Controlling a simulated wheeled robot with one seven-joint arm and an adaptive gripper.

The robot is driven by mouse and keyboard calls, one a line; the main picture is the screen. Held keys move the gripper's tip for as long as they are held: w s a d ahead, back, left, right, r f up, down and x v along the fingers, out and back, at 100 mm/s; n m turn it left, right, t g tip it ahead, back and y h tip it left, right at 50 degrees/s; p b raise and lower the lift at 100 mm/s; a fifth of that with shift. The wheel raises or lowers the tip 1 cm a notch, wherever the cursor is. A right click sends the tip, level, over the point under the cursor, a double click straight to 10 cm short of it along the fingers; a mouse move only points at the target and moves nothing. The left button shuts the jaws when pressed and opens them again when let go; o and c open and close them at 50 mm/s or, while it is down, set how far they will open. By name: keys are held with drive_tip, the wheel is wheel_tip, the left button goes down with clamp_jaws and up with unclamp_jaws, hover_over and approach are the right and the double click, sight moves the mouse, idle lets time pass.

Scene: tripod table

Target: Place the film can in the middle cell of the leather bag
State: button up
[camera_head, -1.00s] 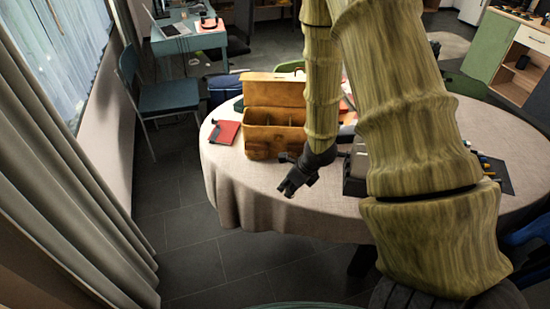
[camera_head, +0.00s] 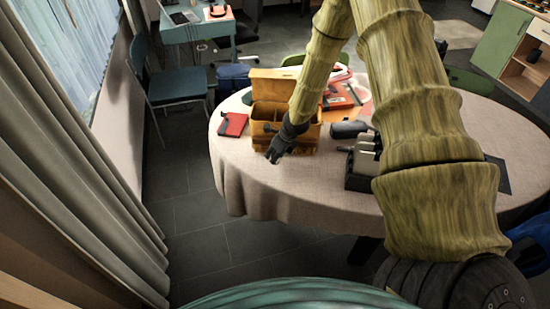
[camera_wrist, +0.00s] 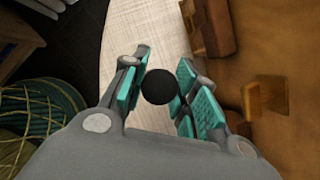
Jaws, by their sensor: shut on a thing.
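The film can (camera_wrist: 158,87) shows as a round black end between the teal-padded fingers of my gripper (camera_wrist: 160,78) in the wrist view. The fingers are shut on it. In the head view my gripper (camera_head: 274,157) hangs just in front of the leather bag, and the can cannot be made out there. The tan leather bag (camera_head: 262,140) stands on the round table with its flap raised and its divided top open. My arm covers part of its cells. In the wrist view the bag (camera_wrist: 275,40) fills the right side, beside the gripper.
A red notebook (camera_head: 233,124) lies left of the bag on the cloth-covered table (camera_head: 300,195). A dark box (camera_head: 360,170) and a black cylindrical object (camera_head: 347,129) stand to the right. Red items (camera_head: 340,95) lie behind. The front left of the table is clear.

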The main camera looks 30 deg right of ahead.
drive_tip(key=shift+f+p, duration=0.9)
drive_tip(key=shift+f, duration=0.9)
drive_tip(key=shift+f, duration=0.1)
drive_tip(key=o, duration=0.9)
drive_tip(key=shift+c, duration=0.2)
drive_tip(key=shift+r, duration=0.3)
